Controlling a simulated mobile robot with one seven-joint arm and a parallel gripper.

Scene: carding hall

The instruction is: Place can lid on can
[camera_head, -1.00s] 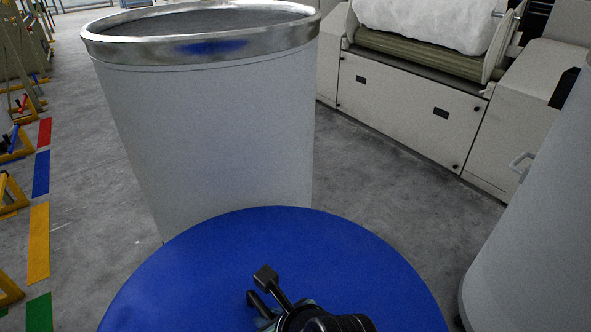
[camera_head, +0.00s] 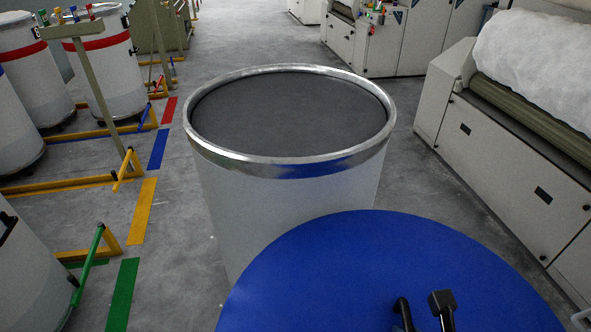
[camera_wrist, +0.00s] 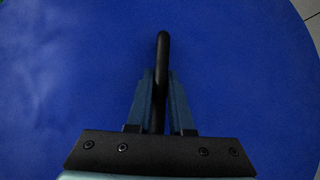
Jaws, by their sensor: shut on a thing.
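The can (camera_head: 290,205) is a tall pale cylinder with a shiny metal rim. Its top is open and a dark grey surface shows inside. The can lid (camera_head: 350,265) is a large blue disc in front of the can, lower right in the head view, and hides part of the can's side. The lid also fills most of the wrist view (camera_wrist: 60,80). My gripper (camera_wrist: 159,82) is shut on the lid's black handle (camera_wrist: 163,45). The lid is nearer to me than the can's opening and does not cover it. The lid's near edge is cut off.
Other white cans with red bands (camera_head: 103,65) stand at the left among yellow floor frames (camera_head: 75,183). A carding machine (camera_head: 500,165) with white fibre stands at the right. Grey floor lies open beyond the can.

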